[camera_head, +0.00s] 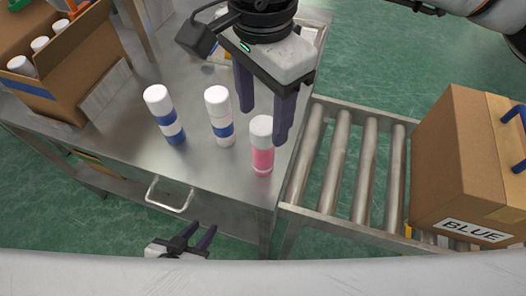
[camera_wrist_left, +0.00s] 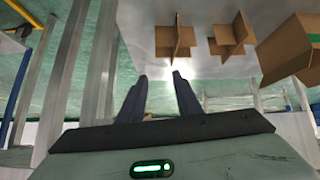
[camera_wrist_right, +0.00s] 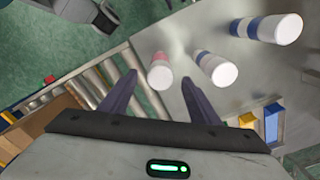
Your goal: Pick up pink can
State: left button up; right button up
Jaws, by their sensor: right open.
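The pink can (camera_head: 262,160) with a white cap stands upright at the table's right edge. In the right wrist view the pink can (camera_wrist_right: 160,73) shows between the finger lines, beyond the tips and nearer the left finger. My right gripper (camera_head: 263,124) is open and empty, just above and behind the can, and its right finger partly overlaps the can's side in the head view. My left gripper (camera_head: 192,236) is low at the table's front, below the drawer handle, with its fingers apart and empty; it also shows in the left wrist view (camera_wrist_left: 160,78).
Two blue-banded white cans (camera_head: 165,115) (camera_head: 220,117) stand left of the pink can. The steel table (camera_head: 195,165) has a cardboard box (camera_head: 85,70) of cans at its left. A roller conveyor (camera_head: 348,165) lies right, carrying a box marked BLUE (camera_head: 450,165).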

jog(key=shift+f, duration=0.9)
grip_shut()
